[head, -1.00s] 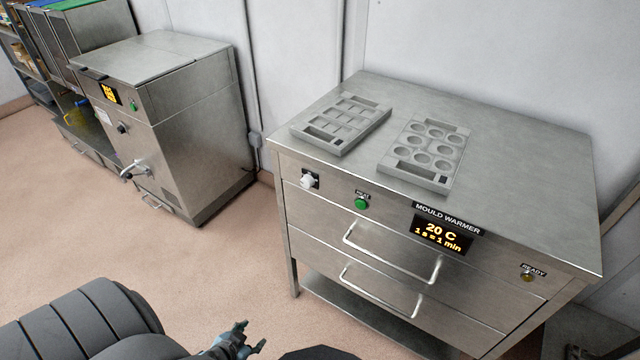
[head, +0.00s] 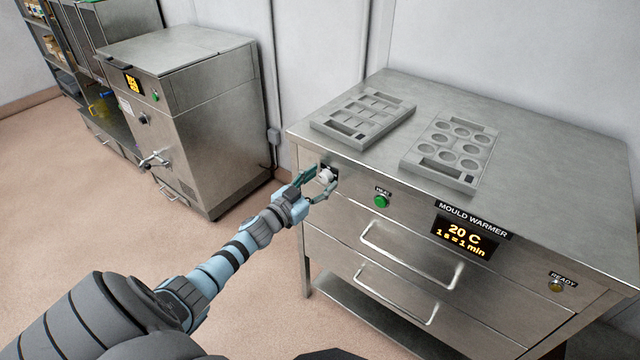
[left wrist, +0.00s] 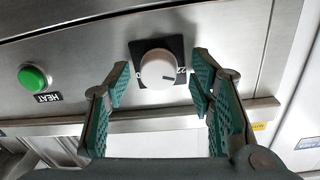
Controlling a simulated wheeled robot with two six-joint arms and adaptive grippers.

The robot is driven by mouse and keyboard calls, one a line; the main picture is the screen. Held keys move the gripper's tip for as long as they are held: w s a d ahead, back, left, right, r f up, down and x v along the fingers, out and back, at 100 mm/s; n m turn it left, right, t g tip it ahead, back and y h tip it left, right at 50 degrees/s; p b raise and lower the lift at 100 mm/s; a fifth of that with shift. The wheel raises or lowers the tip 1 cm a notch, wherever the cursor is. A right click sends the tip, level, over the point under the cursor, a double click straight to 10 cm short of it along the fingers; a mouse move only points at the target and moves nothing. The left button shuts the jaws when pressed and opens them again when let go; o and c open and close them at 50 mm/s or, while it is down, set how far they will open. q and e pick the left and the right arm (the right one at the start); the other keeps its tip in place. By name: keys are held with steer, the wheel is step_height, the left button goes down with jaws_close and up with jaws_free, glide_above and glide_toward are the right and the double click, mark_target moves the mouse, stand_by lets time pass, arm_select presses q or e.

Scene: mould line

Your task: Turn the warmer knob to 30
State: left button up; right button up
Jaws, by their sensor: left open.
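The mould warmer (head: 400,232) is a steel cabinet with drawers. Its display (head: 466,235) reads 20 C and "1 s = 1 min". The white warmer knob (head: 326,175) is at the upper left of its front, on a black plate. My left gripper (head: 319,184) is open at the knob. In the left wrist view its two green-padded fingers (left wrist: 160,85) stand either side of the knob, with gaps visible. My right gripper is not in view.
The green heat button (head: 380,201) is right of the knob. Two moulds (head: 363,117) (head: 452,150) lie on the warmer's top. Drawer handles (head: 412,262) stick out below. The ready lamp (head: 556,285) is at the right. Another steel machine (head: 190,110) stands at the left, with open floor between.

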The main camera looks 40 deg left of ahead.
arm_select(q)
steer(key=shift+w+d, duration=0.1)
steer(key=shift+w, duration=0.2)
